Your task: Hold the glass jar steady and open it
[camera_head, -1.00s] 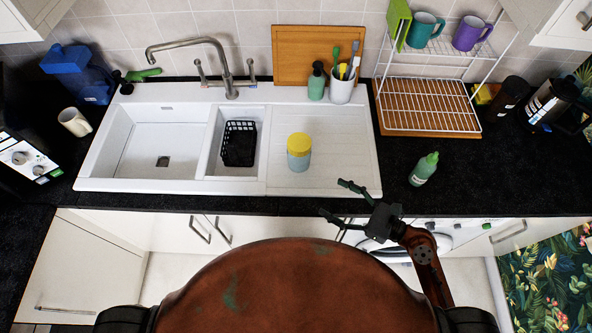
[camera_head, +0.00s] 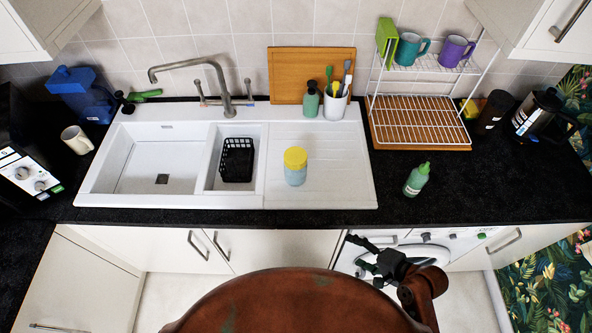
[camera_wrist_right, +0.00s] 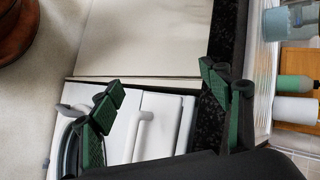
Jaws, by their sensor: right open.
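The glass jar (camera_head: 295,176) has a pale blue-grey body and a yellow lid (camera_head: 295,157). It stands upright on the white draining board, right of the small sink basin, with its lid on. Part of it shows at the top right of the right wrist view (camera_wrist_right: 290,20). My right gripper (camera_head: 357,252) is open and empty, in front of the counter's front edge and apart from the jar. Its two spread fingers show in the right wrist view (camera_wrist_right: 162,85). My left gripper is in no view.
A green bottle (camera_head: 417,180) stands on the black counter right of the draining board. Behind the jar are a soap dispenser (camera_head: 309,101) and a white utensil pot (camera_head: 336,104). A dish rack (camera_head: 420,120) stands at back right. Space around the jar is clear.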

